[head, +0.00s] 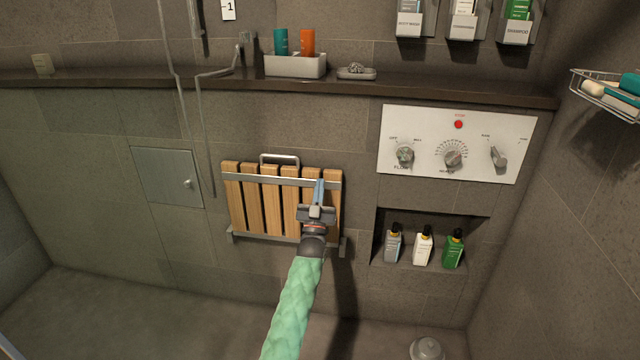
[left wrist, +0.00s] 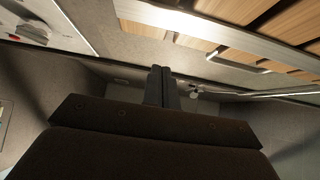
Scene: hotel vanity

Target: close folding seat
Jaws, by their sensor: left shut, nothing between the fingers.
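The folding seat (head: 252,205) has wooden slats in a grey metal frame with a metal handle loop at its top. In the head view it stands upright, about flat against the tiled wall. My left gripper (head: 319,185) is in front of the seat's right part, its fingers together and empty near the upper metal bar. In the left wrist view the shut fingers (left wrist: 161,86) point ahead, with the slats (left wrist: 215,20) and metal bar above them. I cannot tell whether the fingers touch the seat. My right gripper is not in view.
A control panel (head: 490,158) with knobs is right of the seat. Below it a niche holds several bottles (head: 422,247). A dark ledge (head: 420,88) runs above. A small wall hatch (head: 166,177) and a hanging hose (head: 197,130) are at left.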

